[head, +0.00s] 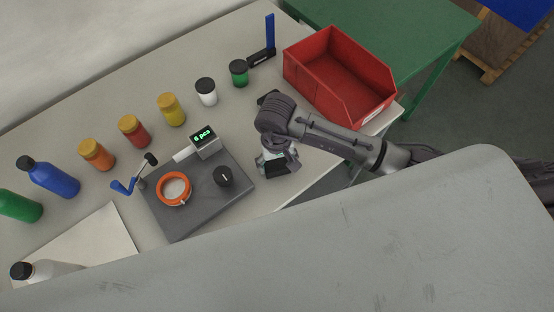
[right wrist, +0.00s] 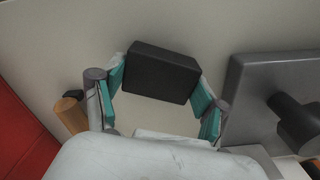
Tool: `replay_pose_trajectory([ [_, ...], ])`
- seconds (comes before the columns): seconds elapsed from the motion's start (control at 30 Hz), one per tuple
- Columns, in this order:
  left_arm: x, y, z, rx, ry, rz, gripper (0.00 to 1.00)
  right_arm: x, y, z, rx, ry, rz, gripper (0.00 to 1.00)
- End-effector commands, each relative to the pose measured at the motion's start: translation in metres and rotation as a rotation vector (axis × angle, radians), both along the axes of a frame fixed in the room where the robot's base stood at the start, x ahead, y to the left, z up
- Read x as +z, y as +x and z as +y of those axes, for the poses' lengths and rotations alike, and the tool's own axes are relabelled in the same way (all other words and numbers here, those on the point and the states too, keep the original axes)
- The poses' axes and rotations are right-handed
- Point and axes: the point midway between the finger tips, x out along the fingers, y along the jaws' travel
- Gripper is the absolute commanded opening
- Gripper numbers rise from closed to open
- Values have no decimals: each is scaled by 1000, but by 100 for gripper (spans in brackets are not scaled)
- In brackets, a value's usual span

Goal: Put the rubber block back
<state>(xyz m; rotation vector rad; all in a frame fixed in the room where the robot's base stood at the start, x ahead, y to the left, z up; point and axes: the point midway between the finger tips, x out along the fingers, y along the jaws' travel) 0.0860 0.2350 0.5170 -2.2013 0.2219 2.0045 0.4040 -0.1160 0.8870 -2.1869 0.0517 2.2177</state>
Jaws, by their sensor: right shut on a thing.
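The rubber block is a dark, flat-sided block (right wrist: 162,72), seen in the right wrist view between the teal pads of my right gripper (right wrist: 158,90). The gripper is shut on it. In the head view the block (head: 276,170) shows below my right gripper (head: 272,162), over the white table just right of the grey labeller. Whether the block touches the table or hangs slightly above it, I cannot tell. The labeller (head: 190,213) carries an orange ring (head: 174,189), a black knob (head: 223,176) and a green-lit display (head: 203,136). My left gripper is not in view.
A red bin (head: 300,75) stands at the table's far right. Several lidded jars and bottles line the table's back, including a green jar (head: 239,74). A blue-and-black stand (head: 268,35) is behind. A wooden handle (right wrist: 70,115) shows beside my gripper. Bare table lies around the block.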

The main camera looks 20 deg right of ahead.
Motion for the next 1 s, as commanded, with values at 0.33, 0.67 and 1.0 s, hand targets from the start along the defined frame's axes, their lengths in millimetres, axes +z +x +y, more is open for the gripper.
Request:
replay_pose_trajectory([
  [0.33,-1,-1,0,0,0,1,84,-1,0,0,0,0,0,98],
  [0.67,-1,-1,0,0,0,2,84,2,0,0,0,0,-1,98],
  [1.0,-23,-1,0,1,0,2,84,59,3,0,2,2,-8,98],
])
